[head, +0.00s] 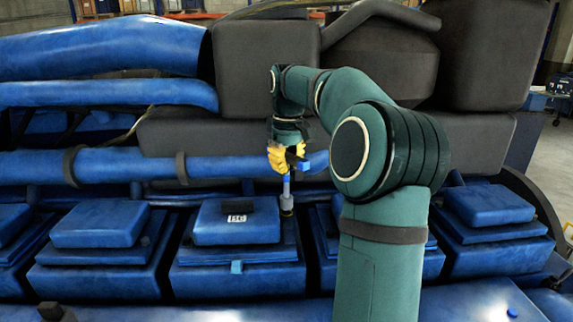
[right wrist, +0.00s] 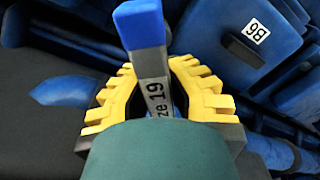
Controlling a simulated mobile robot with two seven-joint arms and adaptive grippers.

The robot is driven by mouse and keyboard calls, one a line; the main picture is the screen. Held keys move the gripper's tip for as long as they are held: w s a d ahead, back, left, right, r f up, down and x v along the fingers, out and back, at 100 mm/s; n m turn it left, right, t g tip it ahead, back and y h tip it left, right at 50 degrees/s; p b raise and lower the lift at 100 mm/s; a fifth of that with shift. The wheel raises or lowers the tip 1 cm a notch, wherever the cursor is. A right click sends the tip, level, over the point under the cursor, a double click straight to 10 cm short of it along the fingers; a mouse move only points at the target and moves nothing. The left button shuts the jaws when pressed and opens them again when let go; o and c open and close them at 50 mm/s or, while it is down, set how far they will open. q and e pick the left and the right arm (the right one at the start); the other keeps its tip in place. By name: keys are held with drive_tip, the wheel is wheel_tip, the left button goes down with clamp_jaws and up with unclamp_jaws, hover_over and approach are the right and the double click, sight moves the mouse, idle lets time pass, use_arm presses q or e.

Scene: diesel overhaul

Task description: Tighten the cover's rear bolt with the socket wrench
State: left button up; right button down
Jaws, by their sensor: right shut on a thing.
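The cover marked B6 (head: 222,229) is a blue block in the row on the engine, with a dark handle on top. It also shows in the right wrist view (right wrist: 228,66). My right gripper (head: 287,160), with yellow fingers, is shut on the socket wrench (head: 286,187) behind and to the right of the cover's top. The wrench stands about upright, its lower end down at the cover's rear right edge. In the right wrist view the wrench's blue-ended handle (right wrist: 140,25), with a partly hidden "19" label, lies between the yellow fingers (right wrist: 157,90). The rear bolt is hidden. My left gripper is out of view.
Similar blue covers stand on both sides, one on the left (head: 100,224) and one on the right (head: 489,205). A blue pipe (head: 125,165) runs behind the wrench. Large dark engine housings (head: 266,68) rise farther back.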

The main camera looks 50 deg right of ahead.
drive_tip(key=n, duration=0.5)
drive_tip(key=shift+n, duration=2.9)
drive_tip(key=shift+f, duration=0.1)
